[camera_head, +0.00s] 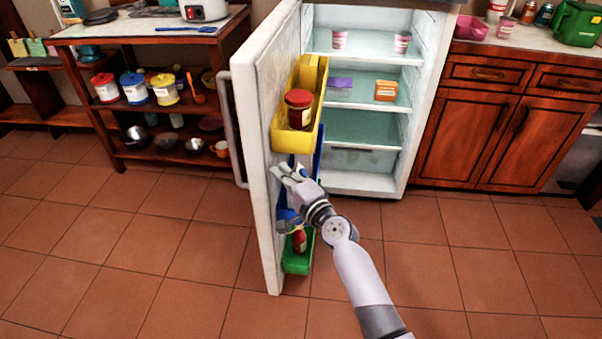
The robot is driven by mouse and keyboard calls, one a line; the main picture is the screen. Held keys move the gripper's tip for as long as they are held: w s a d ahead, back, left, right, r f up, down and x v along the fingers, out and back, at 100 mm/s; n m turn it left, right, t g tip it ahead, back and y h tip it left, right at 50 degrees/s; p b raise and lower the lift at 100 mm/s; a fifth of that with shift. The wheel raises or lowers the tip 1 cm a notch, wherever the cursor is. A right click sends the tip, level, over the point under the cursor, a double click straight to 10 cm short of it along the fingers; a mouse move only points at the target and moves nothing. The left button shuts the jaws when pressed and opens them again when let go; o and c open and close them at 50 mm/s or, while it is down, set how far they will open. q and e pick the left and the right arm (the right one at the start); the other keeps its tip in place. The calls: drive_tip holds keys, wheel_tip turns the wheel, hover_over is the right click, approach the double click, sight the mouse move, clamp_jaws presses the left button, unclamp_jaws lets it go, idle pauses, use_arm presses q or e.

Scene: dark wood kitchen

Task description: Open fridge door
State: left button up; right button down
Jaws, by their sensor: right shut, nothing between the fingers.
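The white fridge door (262,150) stands swung wide open toward the left, with its long grey handle (233,135) on the outer side. The fridge (362,160) shows its shelves, with cups and small boxes on them. My right gripper (284,176) is at the inner side of the door, below the yellow door bin (281,132) and in front of a blue bin. It is shut with nothing between the fingers. Whether its fingertips touch the door is hard to tell. My left gripper is not in view.
A jar (298,109) sits in the yellow bin, and a red bottle (299,240) is in the green lower bin (297,262). A wooden shelf unit (140,42) with pots and bowls stands left of the door. Wooden cabinets (470,130) stand at right. The tiled floor (120,240) in front is clear.

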drive_tip(key=shift+w+a, duration=0.2)
drive_tip(key=shift+a, duration=1.15)
drive_tip(key=v, duration=1.2)
